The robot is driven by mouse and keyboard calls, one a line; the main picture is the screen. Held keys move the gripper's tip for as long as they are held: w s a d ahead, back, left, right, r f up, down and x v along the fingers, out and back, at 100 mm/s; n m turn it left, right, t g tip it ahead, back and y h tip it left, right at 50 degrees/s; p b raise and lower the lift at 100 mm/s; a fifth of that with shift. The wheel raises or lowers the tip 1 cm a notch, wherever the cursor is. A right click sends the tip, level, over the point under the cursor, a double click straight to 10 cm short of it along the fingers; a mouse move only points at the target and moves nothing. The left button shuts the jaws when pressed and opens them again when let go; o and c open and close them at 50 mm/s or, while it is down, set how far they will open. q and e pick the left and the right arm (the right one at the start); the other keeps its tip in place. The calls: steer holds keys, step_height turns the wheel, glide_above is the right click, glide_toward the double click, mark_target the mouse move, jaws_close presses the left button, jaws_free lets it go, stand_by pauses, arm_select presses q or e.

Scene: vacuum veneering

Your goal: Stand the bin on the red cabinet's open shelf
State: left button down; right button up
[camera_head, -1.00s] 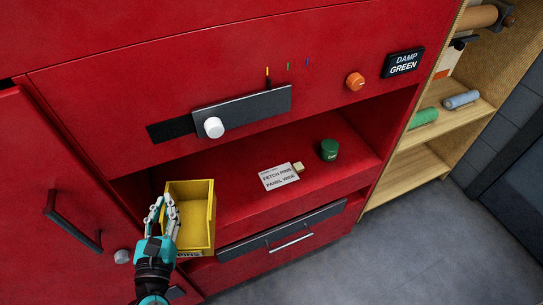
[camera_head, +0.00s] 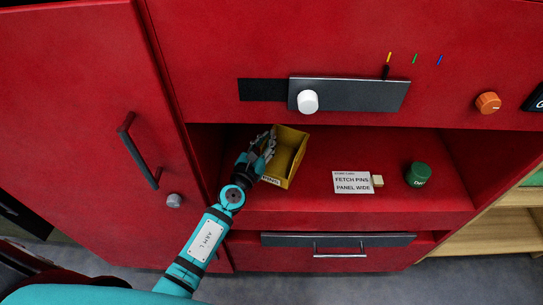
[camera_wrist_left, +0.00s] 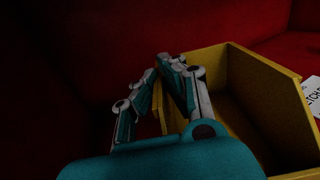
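The yellow bin (camera_head: 289,158) is inside the red cabinet's open shelf (camera_head: 310,205), at its left end, open side up and slightly turned. Whether its base touches the shelf floor cannot be told. My left gripper (camera_head: 266,143) reaches in from the front left, with its fingers shut on the bin's left wall. In the left wrist view the fingers (camera_wrist_left: 168,75) straddle the left wall of the bin (camera_wrist_left: 235,75), whose inside looks empty. My right gripper is out of view.
A white label card (camera_head: 352,182), a small cream block (camera_head: 378,181) and a green round container (camera_head: 418,175) stand right of the bin. A drawer (camera_head: 340,246) lies below the shelf. A red door with a dark handle (camera_head: 138,150) is on the left.

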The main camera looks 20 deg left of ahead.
arm_select(q)
step_height(320, 180, down, 4)
steer(key=b, duration=0.3)
steer(key=shift+f, duration=0.2)
steer(key=shift+r, duration=0.1)
steer(key=shift+f, duration=0.2)
steer(key=c, duration=1.5)
jaws_free()
steer(key=shift+r, duration=0.15)
steer(key=shift+s, duration=0.25)
steer(key=s, duration=0.7)
steer(key=s+a, duration=0.1)
steer(key=s, duration=0.2)
steer(key=shift+s+a+b, duration=0.1)
steer(key=shift+s+b, duration=0.2)
steer(key=shift+b, duration=0.05)
steer(key=shift+s, duration=0.5)
